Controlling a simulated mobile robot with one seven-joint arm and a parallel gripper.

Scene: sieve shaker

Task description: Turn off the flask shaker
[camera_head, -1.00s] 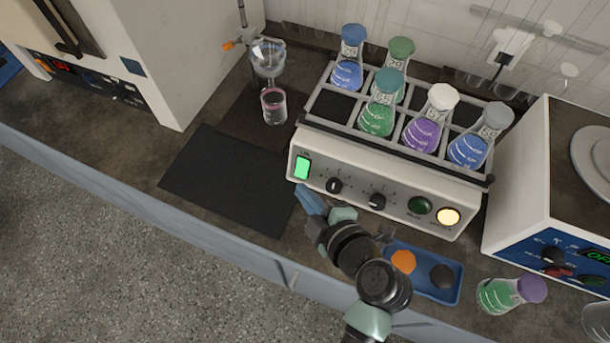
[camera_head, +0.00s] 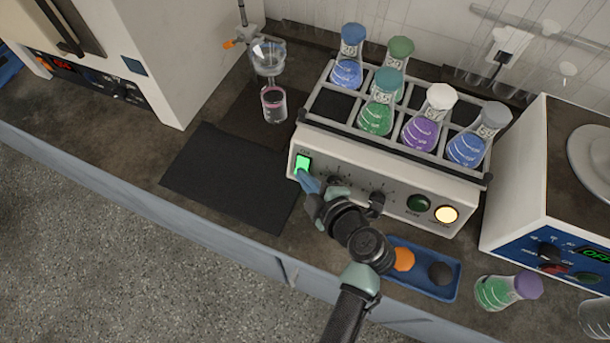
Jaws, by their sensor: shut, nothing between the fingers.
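The flask shaker (camera_head: 330,160) is a white box with a metal rack on top that holds several stoppered flasks of blue, green and purple liquid. Its front panel has a lit green rocker switch (camera_head: 303,162) at the left, two black knobs, a dark green button (camera_head: 418,203) and a glowing yellow lamp (camera_head: 446,214). My gripper (camera_head: 304,176) is shut and empty, with its blue fingertips at the lower part of the green switch and covering some of it. They appear to touch the switch, but I cannot tell for sure. My gripper partly hides the left knob.
A blue tray (camera_head: 449,290) with an orange and a dark stopper lies below the shaker. A white device with a blue panel (camera_head: 560,262) is at the right. A black mat (camera_head: 230,180) lies left.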

